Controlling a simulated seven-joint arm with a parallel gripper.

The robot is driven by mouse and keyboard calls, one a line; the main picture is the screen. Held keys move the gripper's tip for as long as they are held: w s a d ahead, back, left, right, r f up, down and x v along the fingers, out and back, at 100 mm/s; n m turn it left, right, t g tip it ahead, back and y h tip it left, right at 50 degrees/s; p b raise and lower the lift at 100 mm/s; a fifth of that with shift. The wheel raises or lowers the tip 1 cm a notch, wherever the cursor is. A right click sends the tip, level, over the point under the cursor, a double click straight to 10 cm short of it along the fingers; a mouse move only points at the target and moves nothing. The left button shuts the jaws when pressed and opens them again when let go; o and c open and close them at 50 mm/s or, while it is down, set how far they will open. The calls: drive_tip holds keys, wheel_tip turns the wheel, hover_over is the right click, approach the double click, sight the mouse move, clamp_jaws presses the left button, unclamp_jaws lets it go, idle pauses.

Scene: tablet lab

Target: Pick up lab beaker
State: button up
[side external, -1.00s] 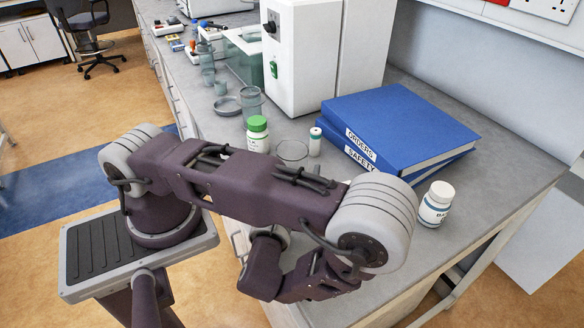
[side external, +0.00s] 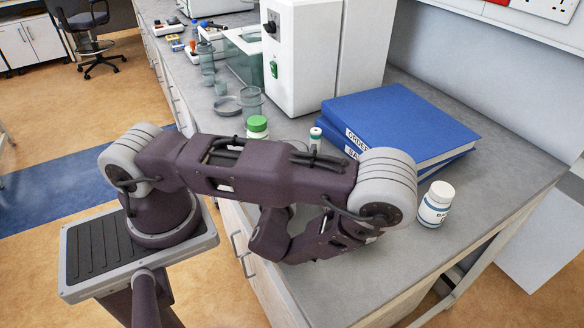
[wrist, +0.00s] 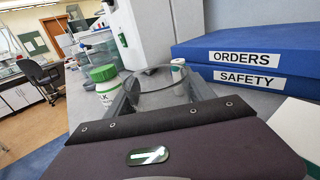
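A clear glass beaker (wrist: 156,92) with a round rim stands on the bench, seen in the middle of the wrist view. My gripper (wrist: 160,88) has its grey fingers apart, one on each side of the beaker. Whether they touch the glass is unclear. The beaker's lower part is hidden behind my gripper's dark body. In the side view my arm covers the beaker and my fingers.
A green-capped bottle (wrist: 104,86) is close left of the beaker and a small vial (wrist: 178,66) is behind it. Blue binders (side external: 400,122) lie behind right. A white bottle (side external: 435,205) is at the right. More glassware (side external: 251,98) stands farther back left.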

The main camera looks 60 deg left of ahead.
drive_tip(key=c, duration=0.3)
